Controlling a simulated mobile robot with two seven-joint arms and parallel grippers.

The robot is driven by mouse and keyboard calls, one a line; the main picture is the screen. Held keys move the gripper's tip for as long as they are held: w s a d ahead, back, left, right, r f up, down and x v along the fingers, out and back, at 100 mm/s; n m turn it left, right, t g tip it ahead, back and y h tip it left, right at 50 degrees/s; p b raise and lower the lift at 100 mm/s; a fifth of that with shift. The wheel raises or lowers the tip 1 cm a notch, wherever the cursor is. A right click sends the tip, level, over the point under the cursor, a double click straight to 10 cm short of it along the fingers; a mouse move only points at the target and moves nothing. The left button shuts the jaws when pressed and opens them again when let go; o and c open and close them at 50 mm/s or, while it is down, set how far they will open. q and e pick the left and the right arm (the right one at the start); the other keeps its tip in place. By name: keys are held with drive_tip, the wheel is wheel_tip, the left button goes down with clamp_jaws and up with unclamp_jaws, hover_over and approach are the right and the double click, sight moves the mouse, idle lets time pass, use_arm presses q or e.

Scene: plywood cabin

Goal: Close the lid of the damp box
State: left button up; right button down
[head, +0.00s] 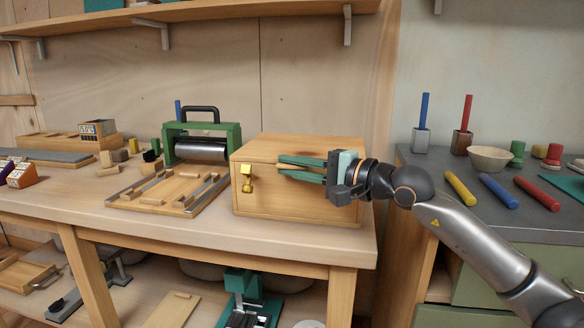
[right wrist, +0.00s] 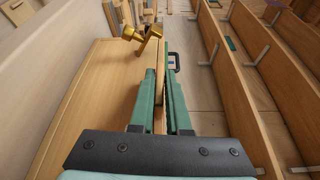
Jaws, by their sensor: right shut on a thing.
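The damp box (head: 290,205) is a light wooden box on the workbench, with a brass latch (head: 247,180) on its front. Its lid (head: 285,146) lies level on top; I see no clear gap under it. My right gripper (head: 281,167) is at the upper front of the box, to the right of the latch. In the right wrist view its green fingers (right wrist: 161,75) are shut on a thin wooden edge, which looks like the lid's front edge. The brass latch (right wrist: 140,38) shows beyond the fingertips there. My left gripper is not in view.
A green press with a roller (head: 203,145) and a wooden tray (head: 130,197) stand left of the box. A grey-topped cabinet (head: 425,170) with a bowl (head: 491,158) and coloured rods is at the right. A shelf (head: 200,13) runs above.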

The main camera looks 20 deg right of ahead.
drive_tip(key=shift+f, duration=0.45)
drive_tip(key=c, duration=0.9)
unclamp_jaws()
drive_tip(key=shift+w+d, duration=0.1)
drive_tip(key=shift+c, duration=0.2)
drive_tip(key=shift+r, duration=0.1)
